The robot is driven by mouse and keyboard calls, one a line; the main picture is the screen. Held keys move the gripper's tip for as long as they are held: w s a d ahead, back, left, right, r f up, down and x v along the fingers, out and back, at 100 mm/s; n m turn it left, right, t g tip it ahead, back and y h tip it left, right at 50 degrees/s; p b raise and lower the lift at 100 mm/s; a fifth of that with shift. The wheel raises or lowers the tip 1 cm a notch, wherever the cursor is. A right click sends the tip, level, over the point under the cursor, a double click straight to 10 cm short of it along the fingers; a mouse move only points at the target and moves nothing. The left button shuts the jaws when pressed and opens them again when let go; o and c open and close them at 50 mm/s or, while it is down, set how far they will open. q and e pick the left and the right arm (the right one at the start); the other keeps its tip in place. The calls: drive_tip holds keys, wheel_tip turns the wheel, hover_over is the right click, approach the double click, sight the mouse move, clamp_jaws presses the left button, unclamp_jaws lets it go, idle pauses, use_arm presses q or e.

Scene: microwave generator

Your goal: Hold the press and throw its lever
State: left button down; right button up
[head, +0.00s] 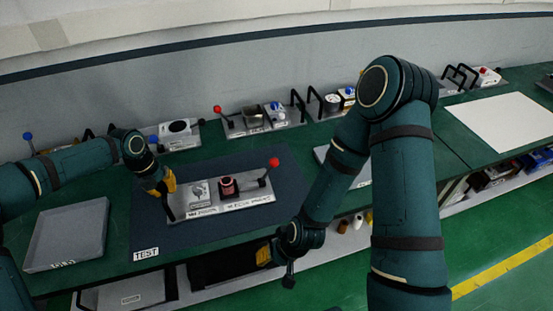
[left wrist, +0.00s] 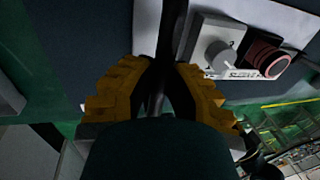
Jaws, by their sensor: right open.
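The press (head: 222,196) is a long light-grey plate on the dark mat, carrying a grey block, a reddish-brown round part and a lever with a red ball knob (head: 273,162) at its right end. A black handle stands at its left end. My left gripper (head: 168,190) is at that handle. In the left wrist view its yellow fingers (left wrist: 162,75) lie on both sides of the black handle bar (left wrist: 169,35) and look shut on it. My right gripper (head: 264,256) is open and empty, in front of the bench edge, apart from the press and lower right of it.
Several other devices with levers and handles line the wall, one with a red knob (head: 217,109). A white sheet (head: 502,122) lies at the right. Shelves hold items under the bench.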

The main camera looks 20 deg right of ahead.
drive_tip(key=shift+f+b, duration=0.55)
idle(1.7)
